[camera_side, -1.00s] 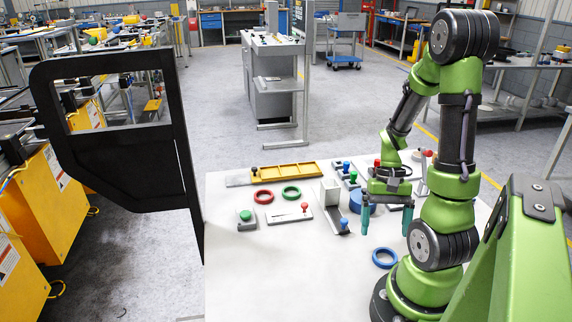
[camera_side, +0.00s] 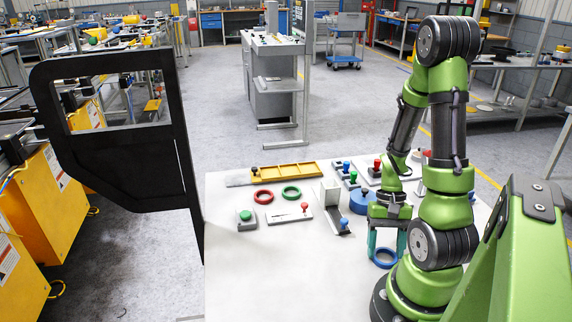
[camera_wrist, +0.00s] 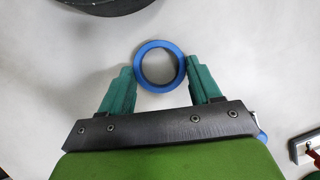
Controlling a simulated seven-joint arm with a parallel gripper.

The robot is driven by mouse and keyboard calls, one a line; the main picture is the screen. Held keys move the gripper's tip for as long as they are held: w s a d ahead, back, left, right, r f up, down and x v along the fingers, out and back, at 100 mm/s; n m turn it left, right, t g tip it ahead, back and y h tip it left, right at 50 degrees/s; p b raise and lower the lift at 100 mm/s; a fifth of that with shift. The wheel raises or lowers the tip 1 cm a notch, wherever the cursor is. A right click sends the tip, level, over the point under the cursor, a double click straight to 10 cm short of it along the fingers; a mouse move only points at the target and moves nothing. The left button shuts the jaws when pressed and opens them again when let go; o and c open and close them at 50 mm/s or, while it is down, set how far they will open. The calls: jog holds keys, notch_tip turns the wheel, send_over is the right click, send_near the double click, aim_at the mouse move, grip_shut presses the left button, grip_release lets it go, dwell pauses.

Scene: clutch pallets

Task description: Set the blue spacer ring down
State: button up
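The blue spacer ring (camera_side: 384,259) lies flat at table height near the foot of my arm. In the wrist view the ring (camera_wrist: 160,66) sits between the two teal fingers, its open centre showing bare table. My gripper (camera_side: 387,255) points down at the ring, with one finger on either side of it. In the wrist view my gripper's fingers (camera_wrist: 160,72) are close against the ring's outer edge and appear shut on it. Any thin gap there is too small to make out.
A blue disc (camera_side: 358,202) and a grey bracket (camera_side: 330,195) stand behind my gripper. The front left of the white table (camera_side: 270,275) is clear.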

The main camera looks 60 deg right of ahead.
jog(key=c, duration=0.4)
jog(key=shift+r, duration=0.15)
